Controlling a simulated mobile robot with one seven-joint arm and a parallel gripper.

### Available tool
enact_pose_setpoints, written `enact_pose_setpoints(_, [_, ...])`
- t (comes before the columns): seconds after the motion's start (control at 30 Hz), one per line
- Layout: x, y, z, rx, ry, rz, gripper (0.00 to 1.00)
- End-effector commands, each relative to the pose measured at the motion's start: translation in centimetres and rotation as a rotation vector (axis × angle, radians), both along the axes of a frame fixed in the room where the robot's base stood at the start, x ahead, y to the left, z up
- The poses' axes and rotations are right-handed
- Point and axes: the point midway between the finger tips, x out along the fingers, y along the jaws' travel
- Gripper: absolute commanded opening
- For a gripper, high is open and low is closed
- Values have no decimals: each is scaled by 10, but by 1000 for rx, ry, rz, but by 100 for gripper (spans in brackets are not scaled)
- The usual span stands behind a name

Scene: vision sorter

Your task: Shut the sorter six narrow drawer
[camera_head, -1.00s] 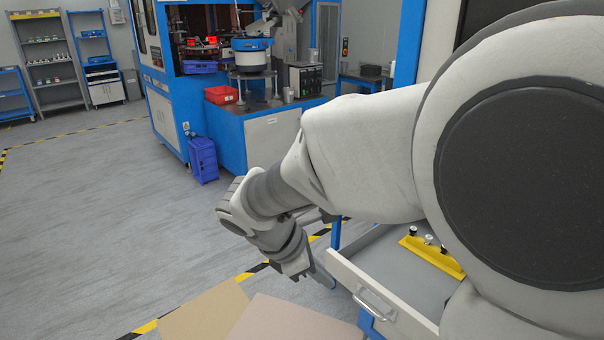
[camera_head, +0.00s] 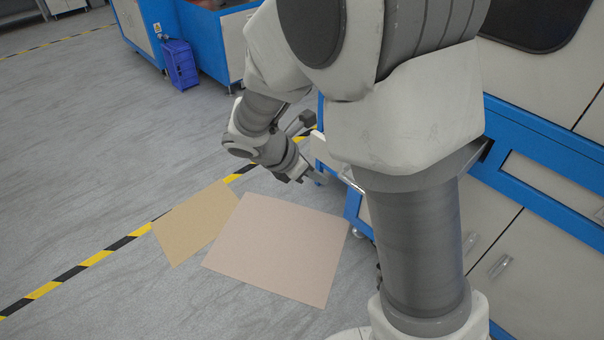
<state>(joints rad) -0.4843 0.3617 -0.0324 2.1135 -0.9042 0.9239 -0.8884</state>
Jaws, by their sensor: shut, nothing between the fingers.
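The narrow drawer (camera_head: 323,152) shows as a short piece of pale front at the blue sorter (camera_head: 352,208), just left of my arm. Its metal handle (camera_head: 351,180) is partly visible. The drawer's inside and most of its front are hidden behind my arm, so I cannot tell how far out it stands. My gripper (camera_head: 312,179) is shut and empty. It points down and to the right, just left of the drawer front and handle. I cannot tell whether it touches the drawer.
Two flat sheets, one tan (camera_head: 195,222) and one pinkish (camera_head: 277,248), lie on the floor below my gripper. A yellow-black floor stripe (camera_head: 100,256) runs past them. Another blue machine (camera_head: 205,40) and a blue bin (camera_head: 180,64) stand behind. Floor at left is clear.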

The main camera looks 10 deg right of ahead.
Motion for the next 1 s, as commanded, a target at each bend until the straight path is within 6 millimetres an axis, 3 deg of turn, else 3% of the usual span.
enact_pose_setpoints(0.2, [9, -20, -4, 1, -1, 0, 0])
enact_pose_setpoints(0.77, [13, -26, -3, 1, -1, -2, 0])
enact_pose_setpoints(1.0, [31, -54, -1, 0, 0, -6, 0])
